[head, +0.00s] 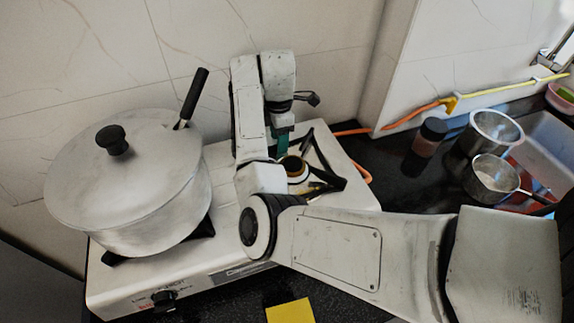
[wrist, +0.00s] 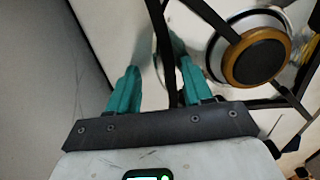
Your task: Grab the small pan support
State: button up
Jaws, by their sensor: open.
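The small pan support (head: 327,182) is a black metal frame around the right burner of the white gas stove (head: 230,262). My arm hides part of it in the head view. In the wrist view, its dark bars (wrist: 158,32) spread around a brass-ringed burner (wrist: 254,58). My gripper (head: 281,146) is over the back left side of that burner and points down. In the wrist view, its two teal fingers (wrist: 160,74) are apart. One black bar of the support shows in the gap between them. I cannot tell whether the fingers touch it.
A large lidded pot (head: 130,205) with a black-handled utensil (head: 194,95) stands on the left burner. The tiled wall (head: 100,60) is close behind. Metal pans (head: 490,178), a jar (head: 430,136) and an orange-yellow hose (head: 415,114) lie right. A yellow square (head: 290,311) lies in front.

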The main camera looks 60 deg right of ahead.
jog(key=shift+s+a+r, duration=0.15)
jog(key=shift+s+a, duration=0.05)
jog(key=shift+c, duration=0.4)
jog(key=c, duration=0.7)
jog(key=shift+d, duration=0.1)
grip_shut()
